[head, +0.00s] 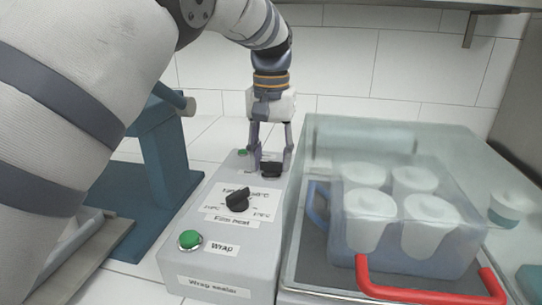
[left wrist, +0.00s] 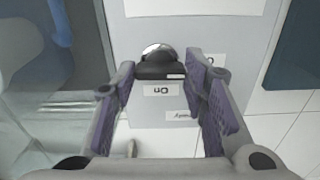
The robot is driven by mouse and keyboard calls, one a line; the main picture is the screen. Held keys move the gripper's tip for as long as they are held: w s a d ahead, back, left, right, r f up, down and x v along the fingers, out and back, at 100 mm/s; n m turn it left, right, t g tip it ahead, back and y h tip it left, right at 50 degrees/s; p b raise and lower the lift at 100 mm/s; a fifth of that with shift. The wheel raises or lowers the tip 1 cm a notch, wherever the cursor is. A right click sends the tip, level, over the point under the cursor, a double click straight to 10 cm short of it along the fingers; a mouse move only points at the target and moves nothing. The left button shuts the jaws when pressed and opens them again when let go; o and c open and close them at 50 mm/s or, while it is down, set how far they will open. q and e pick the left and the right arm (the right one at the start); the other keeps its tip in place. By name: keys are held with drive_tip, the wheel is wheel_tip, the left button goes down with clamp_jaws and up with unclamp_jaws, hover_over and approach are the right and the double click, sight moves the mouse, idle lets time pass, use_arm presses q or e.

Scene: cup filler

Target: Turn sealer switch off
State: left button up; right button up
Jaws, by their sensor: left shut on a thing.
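The wrap sealer box (head: 230,258) is a long grey control unit on the counter. A black sealer switch (head: 271,169) sits near its far end. My left gripper (head: 271,165) reaches down over that end, one finger on each side of the switch, shut on it. In the left wrist view the black switch (left wrist: 160,68) lies between the purple finger pads, beside a label reading "On", upside down in the picture. Its exact turn is partly hidden. My right gripper is not in view.
The box also carries a black film heat knob (head: 238,200) and a green Wrap button (head: 190,240). At right, a clear-covered unit has a red handle (head: 430,290) and a bin (head: 455,250) of several white cups. A blue press (head: 165,150) stands left.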

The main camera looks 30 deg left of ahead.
sight(271, 161)
use_arm(q)
drive_tip(key=shift+n, duration=0.3)
drive_tip(key=o, duration=1.2)
drive_tip(key=shift+c, duration=0.2)
wheel_tip(271, 161, up, 12)
